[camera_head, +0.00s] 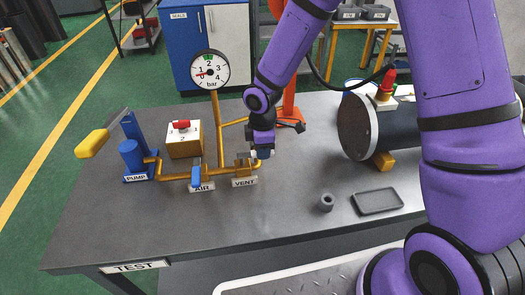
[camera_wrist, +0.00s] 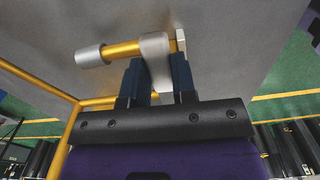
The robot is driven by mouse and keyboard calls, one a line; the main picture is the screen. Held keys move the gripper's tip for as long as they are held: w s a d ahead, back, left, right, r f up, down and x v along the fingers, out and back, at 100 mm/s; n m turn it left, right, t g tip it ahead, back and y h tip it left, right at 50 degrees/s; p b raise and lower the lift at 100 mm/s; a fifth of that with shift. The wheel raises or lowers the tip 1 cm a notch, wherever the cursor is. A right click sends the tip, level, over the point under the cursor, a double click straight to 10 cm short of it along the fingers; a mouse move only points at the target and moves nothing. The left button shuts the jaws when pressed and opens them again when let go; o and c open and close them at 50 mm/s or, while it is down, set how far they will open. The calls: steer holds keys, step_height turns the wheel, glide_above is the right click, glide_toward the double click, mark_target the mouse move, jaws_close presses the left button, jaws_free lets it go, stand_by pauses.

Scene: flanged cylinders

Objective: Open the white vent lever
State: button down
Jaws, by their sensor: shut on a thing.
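The white vent lever (camera_wrist: 155,60) stands between my two gripper fingers in the wrist view. It joins the yellow pipe at its upper end. My gripper (camera_wrist: 157,78) is shut on the lever, one dark finger on each side. In the head view my gripper (camera_head: 262,152) is at the right end of the yellow pipe, just above and behind the VENT label (camera_head: 244,182). It hides most of the lever there.
The AIR valve with its blue lever (camera_head: 196,176) is left of the vent. The gauge (camera_head: 209,70) rises behind on a yellow pipe. The blue pump (camera_head: 132,156), a red-knobbed box (camera_head: 184,140), a grey tray (camera_head: 378,201) and a flanged cylinder (camera_head: 359,128) share the table.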

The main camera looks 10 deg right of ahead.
steer(key=shift+w+n, duration=0.25)
steer(key=shift+n, duration=0.05)
steer(key=c, duration=0.9)
jaws_free()
step_height(320, 180, up, 11)
steer(key=shift+f, duration=0.1)
